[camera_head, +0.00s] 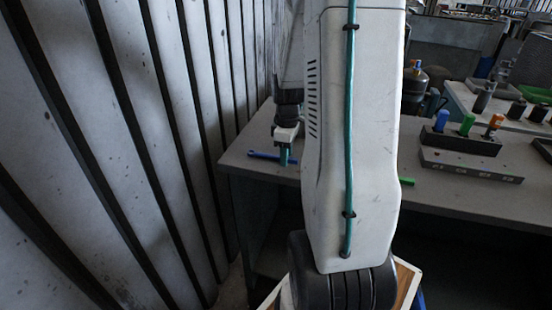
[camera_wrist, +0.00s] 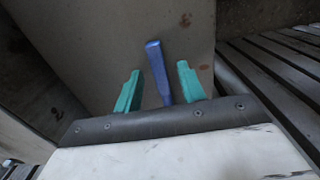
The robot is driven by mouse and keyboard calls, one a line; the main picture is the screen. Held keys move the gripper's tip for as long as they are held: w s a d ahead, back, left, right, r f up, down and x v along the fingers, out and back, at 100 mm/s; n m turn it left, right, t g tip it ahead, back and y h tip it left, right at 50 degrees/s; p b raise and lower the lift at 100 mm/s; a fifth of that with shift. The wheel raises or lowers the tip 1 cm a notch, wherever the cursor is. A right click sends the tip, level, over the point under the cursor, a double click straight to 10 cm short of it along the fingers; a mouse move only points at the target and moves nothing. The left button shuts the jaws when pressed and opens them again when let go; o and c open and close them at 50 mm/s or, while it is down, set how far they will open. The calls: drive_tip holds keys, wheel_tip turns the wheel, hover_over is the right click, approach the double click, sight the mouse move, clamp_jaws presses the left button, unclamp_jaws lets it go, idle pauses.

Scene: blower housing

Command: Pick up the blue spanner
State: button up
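The blue spanner (camera_head: 262,155) lies on the grey table near its left end in the head view. It also shows in the wrist view (camera_wrist: 157,70), running lengthwise between the two green fingers. My gripper (camera_head: 284,157) is over the spanner, pointing down. In the wrist view my gripper (camera_wrist: 159,68) is open, with a gap between each finger and the spanner. The near end of the spanner is hidden behind the gripper body. I cannot tell how high the fingertips are above the table.
The table (camera_head: 460,195) has a dark block (camera_head: 462,141) with blue, green and orange handles and a grey block (camera_head: 470,165) at right. A green piece (camera_head: 407,181) shows beside my arm, which hides the table's middle. A ribbed wall (camera_head: 110,130) stands close at left.

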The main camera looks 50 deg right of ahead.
clamp_jaws()
drive_tip(key=shift+r, duration=0.1)
drive_tip(key=shift+r, duration=0.6)
wheel_tip(320, 180, up, 2)
drive_tip(key=shift+r, duration=0.25)
drive_tip(key=s+a+r, duration=0.1)
drive_tip(key=s+a, duration=0.3)
drive_tip(key=s, duration=1.1)
drive_tip(key=shift+s, duration=0.3)
drive_tip(key=shift+r, duration=0.1)
